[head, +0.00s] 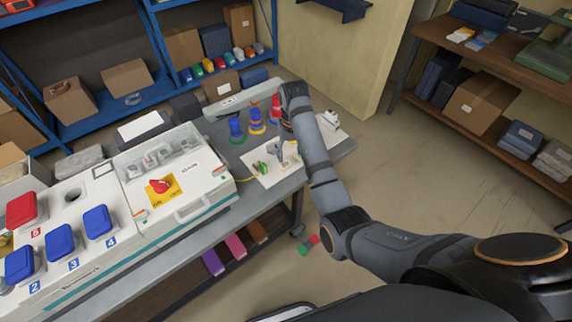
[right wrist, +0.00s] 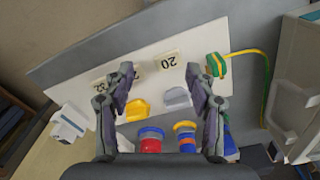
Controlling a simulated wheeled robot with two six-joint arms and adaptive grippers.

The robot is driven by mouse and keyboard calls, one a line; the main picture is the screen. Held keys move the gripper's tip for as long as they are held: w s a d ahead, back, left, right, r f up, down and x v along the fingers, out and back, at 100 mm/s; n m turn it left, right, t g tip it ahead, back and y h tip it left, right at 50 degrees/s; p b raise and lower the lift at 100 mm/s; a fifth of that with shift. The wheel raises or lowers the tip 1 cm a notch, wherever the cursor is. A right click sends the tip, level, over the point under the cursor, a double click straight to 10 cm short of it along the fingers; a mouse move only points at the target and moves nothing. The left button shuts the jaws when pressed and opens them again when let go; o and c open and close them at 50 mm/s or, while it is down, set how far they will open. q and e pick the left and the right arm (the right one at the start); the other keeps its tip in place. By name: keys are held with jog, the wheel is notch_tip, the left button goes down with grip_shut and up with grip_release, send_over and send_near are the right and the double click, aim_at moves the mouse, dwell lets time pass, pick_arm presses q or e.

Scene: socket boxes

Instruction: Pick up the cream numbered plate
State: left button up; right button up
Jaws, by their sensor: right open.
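In the right wrist view a cream plate marked "20" (right wrist: 168,61) lies on a white board (right wrist: 75,73). A second cream plate (right wrist: 101,84) with a partly hidden number lies to its left, behind a finger. My right gripper (right wrist: 163,73) is open, with the "20" plate showing between and just beyond its fingertips. I cannot tell the height gap. In the head view my right gripper (head: 284,147) points down over the white board at the table's right end; the plates are too small to make out there. My left gripper is out of view.
A yellow piece (right wrist: 137,109) and a grey piece (right wrist: 177,98) stand close between the fingers. A green-yellow plug (right wrist: 216,66) with a cable is beside the right finger. Red (head: 276,107), yellow-blue (head: 256,121) and blue-green (head: 235,130) connectors stand behind. A white switch box (head: 205,192) is left.

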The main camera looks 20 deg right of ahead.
notch_tip(320, 180, up, 3)
jog(key=w+a, duration=0.2)
jog(key=w, duration=0.1)
send_over(285, 164)
jog(key=f, duration=0.4)
jog(key=shift+s+a+f+p, duration=0.1)
jog(key=shift+a+f+p, duration=0.1)
jog(key=shift+f+p, duration=0.1)
jog(key=shift+f, duration=0.6)
notch_tip(285, 164, down, 4)
jog(key=shift+d+f+p, duration=0.15)
jog(key=shift+f+p, duration=0.1)
jog(key=shift+p, duration=0.25)
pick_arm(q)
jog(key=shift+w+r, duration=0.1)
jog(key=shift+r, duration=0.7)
pick_arm(e)
jog(key=c, duration=0.6)
